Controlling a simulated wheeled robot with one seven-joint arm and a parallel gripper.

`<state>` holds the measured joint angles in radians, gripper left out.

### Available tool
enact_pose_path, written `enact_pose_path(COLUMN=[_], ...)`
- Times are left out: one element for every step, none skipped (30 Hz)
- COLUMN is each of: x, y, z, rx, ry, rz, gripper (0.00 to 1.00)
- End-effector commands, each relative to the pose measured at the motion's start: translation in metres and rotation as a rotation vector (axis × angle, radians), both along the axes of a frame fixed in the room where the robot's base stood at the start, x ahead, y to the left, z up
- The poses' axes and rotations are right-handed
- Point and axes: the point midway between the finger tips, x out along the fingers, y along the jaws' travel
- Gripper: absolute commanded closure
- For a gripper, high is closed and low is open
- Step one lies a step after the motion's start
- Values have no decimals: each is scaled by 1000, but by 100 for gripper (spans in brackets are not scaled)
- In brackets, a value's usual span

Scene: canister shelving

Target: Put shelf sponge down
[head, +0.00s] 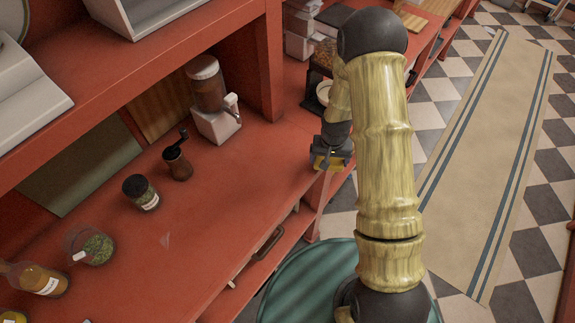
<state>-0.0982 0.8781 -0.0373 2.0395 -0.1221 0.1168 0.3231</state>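My gripper (330,158) is small in the head view, at the end of my bamboo-patterned arm, beside the right edge of the red counter (225,205). Yellow shows around its dark fingers. I cannot tell whether this yellow is a sponge or part of the gripper. The fingers are too small and too covered to show whether they are open or shut. No sponge can be clearly made out elsewhere on the counter.
On the counter stand a dispenser (213,100), a pepper grinder (177,162), a dark-lidded jar (141,192), a glass of green herbs (92,246) and a bottle (40,280). The counter's middle front is clear. A red shelf (150,45) overhangs the back. A runner rug (490,150) lies at right.

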Motion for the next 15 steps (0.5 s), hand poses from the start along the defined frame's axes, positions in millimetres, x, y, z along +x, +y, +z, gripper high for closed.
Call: enact_pose_path(x=[9,14,18,22,24,26,28,28,28,27,26,25,24,23,22], y=[15,23,35,45,55,69,79,88,100,108,115,122,126,129,132], z=[-2,1,6,11,16,24,30,36,44,49,54,60,64,67,70], rx=[-5,-7,-10,-9,-9,-8,-5,-1,2,6,9,13,15,15,17], ry=[-10,-12,-13,-15,-17,-18,-20,-20,-21,-21,-20,-19,-18,-16,-15], rz=[-39,-75,-125,-165,-207,-259,-300,-337,-383,-414,-443,-475,-494,-509,-523], gripper=[36,36,36,36,36,36,36,36,36,36,36,36,36,36,36])
